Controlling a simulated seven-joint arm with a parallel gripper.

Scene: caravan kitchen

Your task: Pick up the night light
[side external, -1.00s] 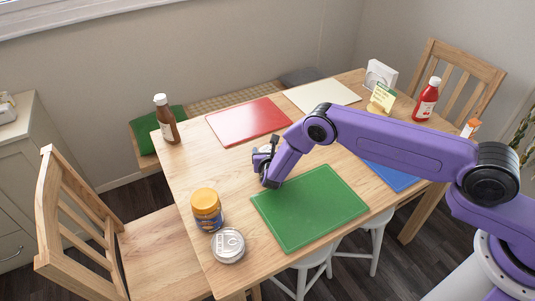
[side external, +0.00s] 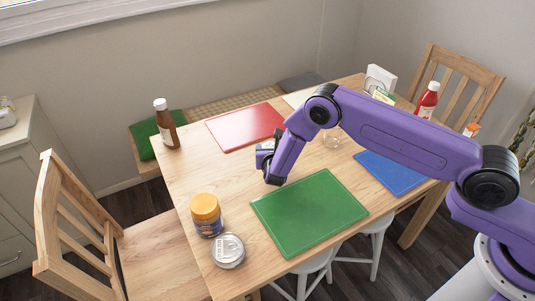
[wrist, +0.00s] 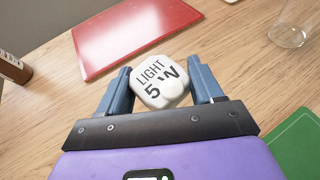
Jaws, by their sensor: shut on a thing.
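The night light (wrist: 160,80) is a small white rounded block marked "LIGHT 5 W". In the wrist view it sits between the two blue-grey fingers of my gripper (wrist: 163,84), which is shut on it. In the side external view my gripper (side external: 265,153) is over the middle of the wooden table, behind the green mat. There the night light is mostly hidden by my gripper, and its height above the table is hard to tell.
A red mat (side external: 245,127) lies behind my gripper, a green mat (side external: 310,213) in front and a blue mat (side external: 390,172) to the right. A clear glass (side external: 332,139) stands close by on the right. A jar (side external: 206,215), a tin (side external: 228,251) and bottles stand farther out.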

